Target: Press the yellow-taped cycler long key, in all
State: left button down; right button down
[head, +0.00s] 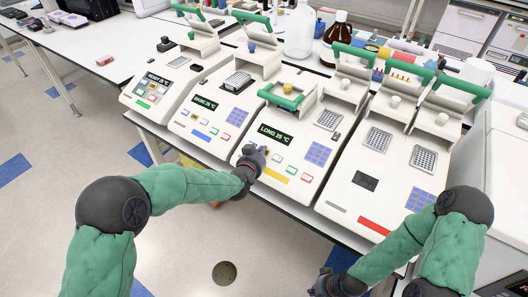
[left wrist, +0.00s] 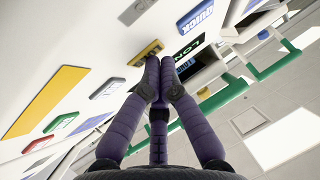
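The yellow-taped cycler (head: 262,165) stands in the row on the bench, its yellow tape (head: 275,176) on the front and its display (head: 275,133) reading LONG 25 °C. My left gripper (head: 255,153) is over its key panel, below the display. In the left wrist view my left gripper's fingers (left wrist: 159,66) are together, empty, with tips beside a dark yellow key (left wrist: 146,52). I cannot tell whether they touch it, and its label is not readable. A blue key (left wrist: 195,18) reads QUICK. My right gripper (head: 325,284) is low, off the bench front; its fingers are unclear.
A blue-taped cycler (head: 200,135) stands to the left and a red-taped one (head: 373,226) to the right. The yellow-taped cycler's green lid handle (head: 281,97) is close behind its display. Bottles (head: 299,35) stand behind. The floor in front is open.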

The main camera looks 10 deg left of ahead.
pick_arm(q)
jog(key=shift+r, duration=0.1)
jog(key=shift+s+a+r+p, duration=0.1)
jog(key=shift+s+r+p, duration=0.2)
jog(key=shift+r+p, duration=0.2)
jog(key=shift+r, duration=0.1)
jog(key=r+p, duration=0.1)
jog(key=s+r+p, duration=0.1)
jog(key=r, duration=0.1)
jog(key=s+r+p, duration=0.1)
jog(key=shift+a+r, duration=0.2)
jog(key=shift+a, duration=0.15)
dwell(0.4)
dwell(0.6)
